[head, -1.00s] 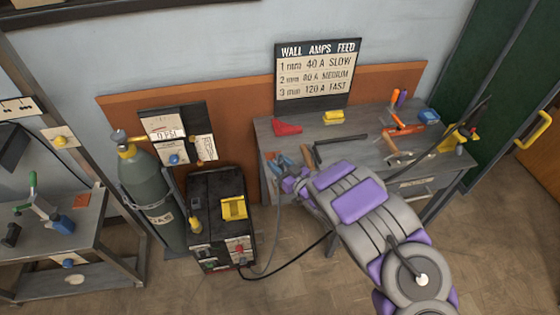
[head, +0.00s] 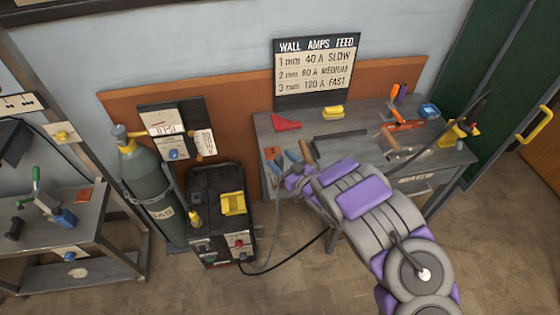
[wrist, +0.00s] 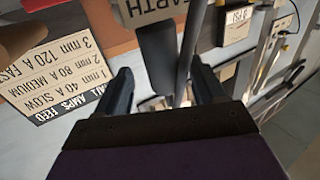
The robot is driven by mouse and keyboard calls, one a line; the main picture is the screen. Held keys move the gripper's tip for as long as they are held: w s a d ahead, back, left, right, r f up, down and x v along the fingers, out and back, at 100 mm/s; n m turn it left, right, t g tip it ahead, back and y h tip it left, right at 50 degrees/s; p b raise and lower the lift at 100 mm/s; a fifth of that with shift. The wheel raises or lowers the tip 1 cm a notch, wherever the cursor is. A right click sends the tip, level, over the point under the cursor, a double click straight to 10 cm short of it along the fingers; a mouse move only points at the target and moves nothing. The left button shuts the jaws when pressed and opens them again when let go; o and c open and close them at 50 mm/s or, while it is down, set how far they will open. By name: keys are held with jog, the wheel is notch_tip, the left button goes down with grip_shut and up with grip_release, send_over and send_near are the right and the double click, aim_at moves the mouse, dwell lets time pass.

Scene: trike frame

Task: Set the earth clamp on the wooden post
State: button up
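My gripper (head: 288,178) is beside the left front corner of the workbench, small and partly blocked by my arm in the head view. In the wrist view its two dark fingers (wrist: 162,80) stand well apart. A grey cable (head: 278,225) runs from near my gripper down to the black welder (head: 205,215). I cannot pick out the wooden post for sure.
The workbench (head: 360,120) holds tools, a red piece and yellow and blue blocks. A grey gas cylinder (head: 150,190) stands left of the welder. A lower bench (head: 85,240) is further left. The floor in front is mostly clear.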

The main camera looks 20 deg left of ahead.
jog(key=shift+s+f, duration=0.1)
jog(key=shift+s, duration=0.05)
jog(key=shift+s+d, duration=0.2)
jog(key=p+v, duration=0.6)
jog(key=v, duration=1.1)
jog(key=shift+w, duration=0.2)
jog(key=shift+w, duration=0.1)
